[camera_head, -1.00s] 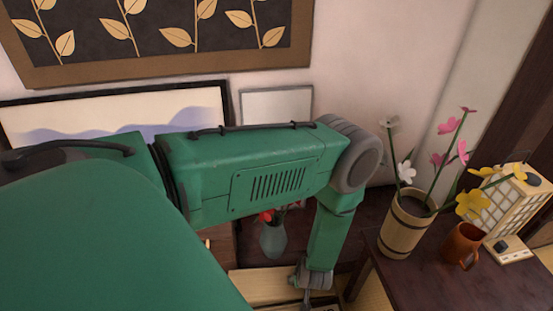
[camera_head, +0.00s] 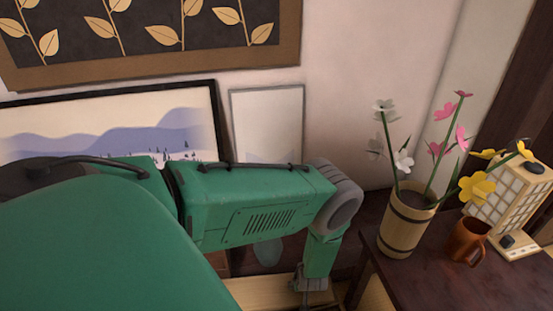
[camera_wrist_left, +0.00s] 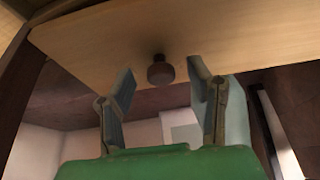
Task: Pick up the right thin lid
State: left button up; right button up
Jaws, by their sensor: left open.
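A pale wooden panel with a small round dark knob (camera_wrist_left: 160,70) fills the upper part of the left wrist view; it looks like the thin lid (camera_wrist_left: 235,30). My left gripper (camera_wrist_left: 161,78) is open, with one finger on each side of the knob in that view. Whether the fingers touch the knob I cannot tell. In the head view my green left arm reaches down to pale wood (camera_head: 250,292) at the bottom edge. The fingertips and knob are not visible there. Which lid is the right one I cannot tell. My right gripper is not in view.
A dark table (camera_head: 430,285) at the right holds a wooden flower bucket (camera_head: 405,228), a brown mug (camera_head: 467,240) and a paper lantern (camera_head: 510,205). A vase (camera_head: 268,250) is partly hidden behind my arm. Framed pictures (camera_head: 267,120) stand by the wall.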

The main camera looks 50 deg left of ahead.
pick_arm(q)
jog(key=shift+w+f, duration=0.15)
jog(key=shift+f, duration=0.1)
jog(key=shift+a, duration=0.2)
jog(key=shift+c, duration=1.3)
jog(key=shift+a+f, duration=0.1)
grip_shut()
